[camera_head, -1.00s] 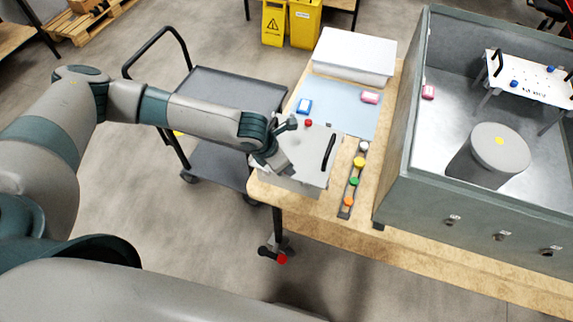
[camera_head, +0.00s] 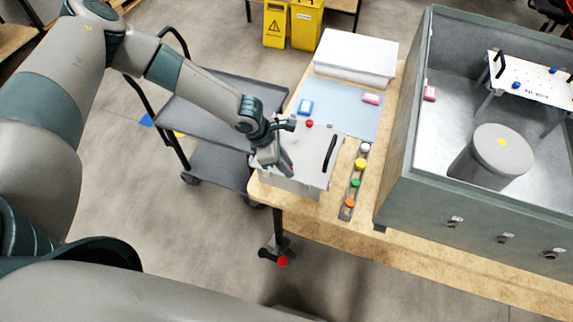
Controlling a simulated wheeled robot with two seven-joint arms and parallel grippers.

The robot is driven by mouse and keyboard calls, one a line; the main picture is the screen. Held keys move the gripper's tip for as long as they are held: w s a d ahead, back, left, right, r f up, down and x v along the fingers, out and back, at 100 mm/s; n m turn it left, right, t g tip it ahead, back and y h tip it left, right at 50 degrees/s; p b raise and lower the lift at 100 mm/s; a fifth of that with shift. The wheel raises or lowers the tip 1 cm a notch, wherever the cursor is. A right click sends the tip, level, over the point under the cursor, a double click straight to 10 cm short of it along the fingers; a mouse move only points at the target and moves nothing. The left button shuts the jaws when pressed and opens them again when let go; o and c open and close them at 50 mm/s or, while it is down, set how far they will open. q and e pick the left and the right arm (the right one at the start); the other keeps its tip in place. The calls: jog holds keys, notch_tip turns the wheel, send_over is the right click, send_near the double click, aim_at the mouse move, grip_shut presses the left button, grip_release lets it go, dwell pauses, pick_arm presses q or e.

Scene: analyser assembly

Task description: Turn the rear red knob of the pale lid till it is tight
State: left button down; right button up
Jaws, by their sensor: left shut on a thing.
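The pale lid (camera_head: 311,150) lies on a pale box at the near left corner of the wooden table, with a black handle (camera_head: 330,153) on its right side. One red knob (camera_head: 309,123) stands clear at its far edge. My left gripper (camera_head: 287,170) points down over the near left part of the lid. I cannot tell how tight that knob is. My right gripper is not in view.
A strip of coloured caps (camera_head: 355,180) lies right of the box. A blue mat (camera_head: 346,105) with blue and pink blocks and a white case (camera_head: 355,55) are behind. A grey open-topped enclosure (camera_head: 400,190) stands right. A dark cart (camera_head: 215,110) is left.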

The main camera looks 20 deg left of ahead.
pick_arm(q)
jog(key=shift+w+r, duration=0.2)
jog(key=shift+w, duration=0.05)
jog(key=c, duration=1.9)
grip_release()
jog(key=o, duration=0.3)
jog(key=shift+o, duration=0.2)
jog(key=shift+s, duration=0.15)
jog(key=shift+f, duration=0.1)
